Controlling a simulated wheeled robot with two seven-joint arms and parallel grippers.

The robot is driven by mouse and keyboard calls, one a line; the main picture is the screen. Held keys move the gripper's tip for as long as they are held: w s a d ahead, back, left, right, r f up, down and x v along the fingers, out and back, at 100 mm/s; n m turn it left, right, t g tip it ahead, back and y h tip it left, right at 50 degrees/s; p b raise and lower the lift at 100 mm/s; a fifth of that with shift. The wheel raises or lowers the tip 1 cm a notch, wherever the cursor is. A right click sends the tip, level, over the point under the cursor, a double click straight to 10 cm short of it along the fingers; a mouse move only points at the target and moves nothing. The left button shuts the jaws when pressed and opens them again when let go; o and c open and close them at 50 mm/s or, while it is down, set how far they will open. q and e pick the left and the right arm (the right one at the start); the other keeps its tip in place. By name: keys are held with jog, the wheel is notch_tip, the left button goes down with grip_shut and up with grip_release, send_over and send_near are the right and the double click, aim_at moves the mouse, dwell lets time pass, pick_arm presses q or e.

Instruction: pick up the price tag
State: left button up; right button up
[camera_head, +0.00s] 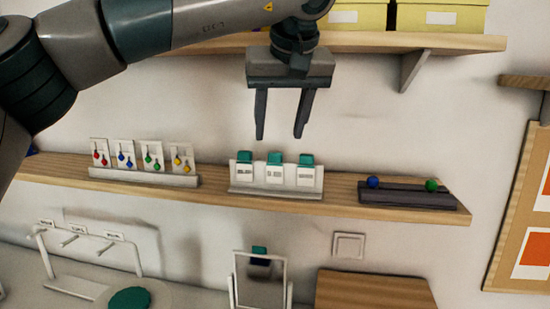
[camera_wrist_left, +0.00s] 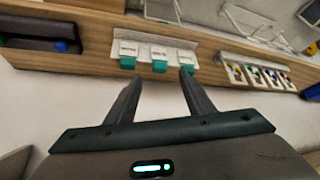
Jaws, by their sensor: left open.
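Three white tags with teal tops stand side by side in a white holder on the wooden shelf: a left tag (camera_head: 243,170), a middle tag (camera_head: 274,172) and a right tag (camera_head: 306,173). They also show in the left wrist view, where the middle tag (camera_wrist_left: 159,55) lies just beyond the fingers. I cannot tell which one the task means. My left gripper (camera_head: 280,137) points down above the holder, its two fingers apart and nothing between them. It also shows in the left wrist view (camera_wrist_left: 160,77). My right gripper is not in view.
On the same shelf (camera_head: 215,187), a holder with several earring cards (camera_head: 140,158) stands left, and a dark tray (camera_head: 405,196) with a blue and a green bead stands right. An upper shelf (camera_head: 370,40) with yellow boxes is behind the gripper. A small mirror (camera_head: 262,283) stands below.

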aim_at(275, 153)
pick_arm(q)
jog(key=shift+x, duration=0.9)
jog(key=shift+w+f+p, duration=0.25)
jog(key=shift+w+p, duration=0.1)
jog(key=shift+p, duration=0.35)
jog(key=p+x, duration=0.2)
jog(key=x, duration=0.1)
jog(key=shift+w+r, duration=0.1)
jog(key=shift+w, duration=0.05)
jog(key=shift+w+a+f, duration=0.1)
jog(key=shift+w+f, duration=0.25)
jog(key=shift+f, duration=0.3)
jog(key=shift+c, duration=0.6)
